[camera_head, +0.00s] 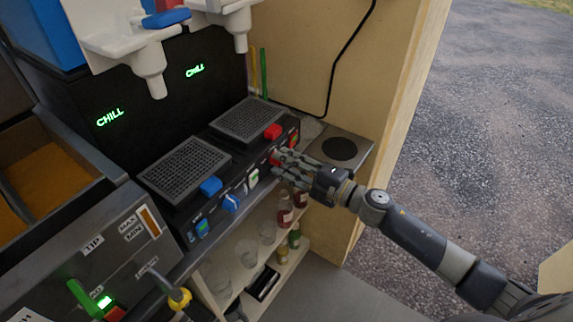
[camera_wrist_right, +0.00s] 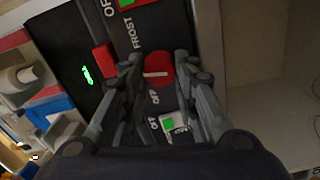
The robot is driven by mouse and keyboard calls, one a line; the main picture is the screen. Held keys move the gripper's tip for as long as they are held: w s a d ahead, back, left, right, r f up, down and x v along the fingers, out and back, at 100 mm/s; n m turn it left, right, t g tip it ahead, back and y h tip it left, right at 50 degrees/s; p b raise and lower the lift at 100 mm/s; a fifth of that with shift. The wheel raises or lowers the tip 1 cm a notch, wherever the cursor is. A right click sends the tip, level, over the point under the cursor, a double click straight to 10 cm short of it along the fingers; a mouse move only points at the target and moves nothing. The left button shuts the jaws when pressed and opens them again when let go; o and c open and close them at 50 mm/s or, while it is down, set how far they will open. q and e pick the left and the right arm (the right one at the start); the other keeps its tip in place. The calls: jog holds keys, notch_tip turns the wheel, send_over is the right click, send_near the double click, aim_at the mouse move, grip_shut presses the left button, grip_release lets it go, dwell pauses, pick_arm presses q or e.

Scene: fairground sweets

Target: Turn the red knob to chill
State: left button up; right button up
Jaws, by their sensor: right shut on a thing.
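The red knob (camera_head: 276,158) is on the front panel of the black machine (camera_head: 222,182), near its right end. In the right wrist view the red knob (camera_wrist_right: 160,70) has a white line running roughly crosswise in the picture. My right gripper (camera_head: 281,164) is shut on the red knob, with fingers on both sides of it; the fingers also show in the wrist view (camera_wrist_right: 158,66). A FROST label is beside the knob; other lettering is partly hidden. My left gripper is not in view.
A blue knob (camera_head: 231,202) and a white switch (camera_head: 254,178) are left of the red knob. A red block (camera_head: 273,131) sits just above it. Bottles (camera_head: 285,215) and glasses stand on a shelf below. A wooden wall is behind my right gripper.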

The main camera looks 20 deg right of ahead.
jog(key=shift+f+n, duration=0.1)
jog(key=shift+n, duration=1)
jog(key=o, duration=1.1)
jog(key=shift+c, duration=0.2)
